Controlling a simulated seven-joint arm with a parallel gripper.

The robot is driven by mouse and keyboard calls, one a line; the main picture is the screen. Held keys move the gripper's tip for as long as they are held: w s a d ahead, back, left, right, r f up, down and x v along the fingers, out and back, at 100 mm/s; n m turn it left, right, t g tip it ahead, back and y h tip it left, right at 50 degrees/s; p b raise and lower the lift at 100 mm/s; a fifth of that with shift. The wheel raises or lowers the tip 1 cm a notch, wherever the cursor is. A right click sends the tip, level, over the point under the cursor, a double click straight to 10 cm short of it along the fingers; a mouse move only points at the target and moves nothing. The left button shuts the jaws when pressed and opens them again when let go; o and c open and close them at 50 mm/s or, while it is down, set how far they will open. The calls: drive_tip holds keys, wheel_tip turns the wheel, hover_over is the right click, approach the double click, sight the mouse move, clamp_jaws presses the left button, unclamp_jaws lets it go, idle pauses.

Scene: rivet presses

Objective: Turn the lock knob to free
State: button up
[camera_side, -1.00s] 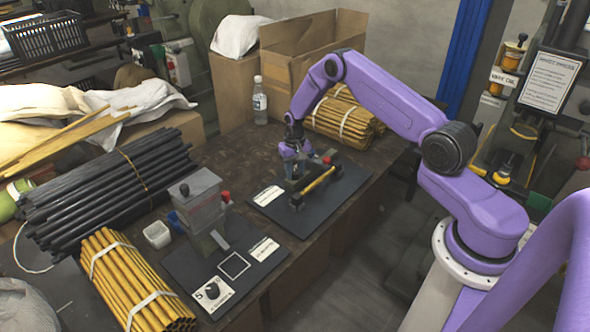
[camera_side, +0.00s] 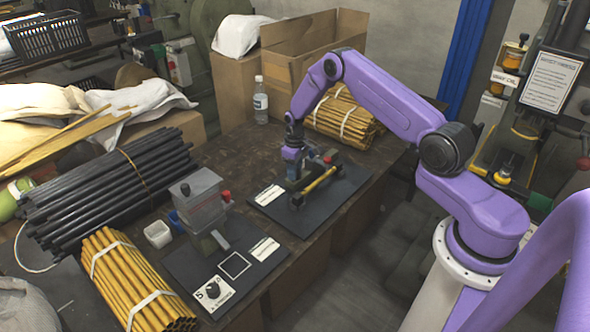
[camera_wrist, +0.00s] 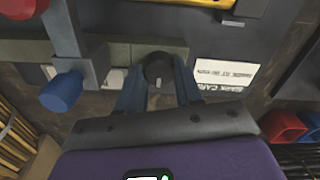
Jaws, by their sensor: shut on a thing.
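The lock knob (camera_wrist: 158,68) is a small dark round knob with a pale mark, seen in the wrist view. My gripper (camera_wrist: 160,82) has its two blue fingers on either side of the knob and is shut on it. In the side view, my gripper (camera_side: 293,172) points down at the far press, which stands on a dark base plate (camera_side: 345,192). The knob is hidden there behind the gripper and press parts. I cannot read the knob's setting.
A yellow bar (camera_side: 320,180) and a red knob (camera_side: 328,160) are close right of my gripper. A blue-capped part (camera_wrist: 62,92) is left of the fingers in the wrist view.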

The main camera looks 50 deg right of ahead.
idle(0.5)
drive_tip(key=o, duration=1)
drive_tip(key=shift+o, duration=0.2)
wheel_tip(320, 180, up, 18)
drive_tip(key=shift+f, duration=0.25)
